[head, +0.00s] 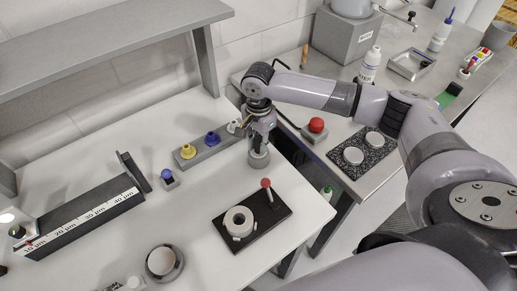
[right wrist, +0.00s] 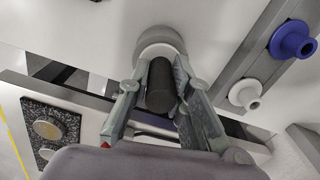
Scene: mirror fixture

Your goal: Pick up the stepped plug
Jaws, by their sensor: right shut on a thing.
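The stepped plug (head: 258,158) shows in the head view as a grey, round, wide end below my right gripper (head: 260,128), near the right edge of the white table. In the right wrist view, my right gripper (right wrist: 160,95) has its two fingers closed around a dark, narrower cylinder of the stepped plug (right wrist: 161,82), with the wide pale grey end beyond it. I cannot tell whether the plug touches the tabletop or hangs just above it. The fingers partly hide its sides. My left gripper is not in view.
A grey rail (head: 208,148) with yellow, blue and white knobs lies just left of the plug. A black plate (head: 262,222) with a white ring and red-knobbed lever is in front. A red button (head: 316,126) and speckled plate (head: 362,172) are on the right bench.

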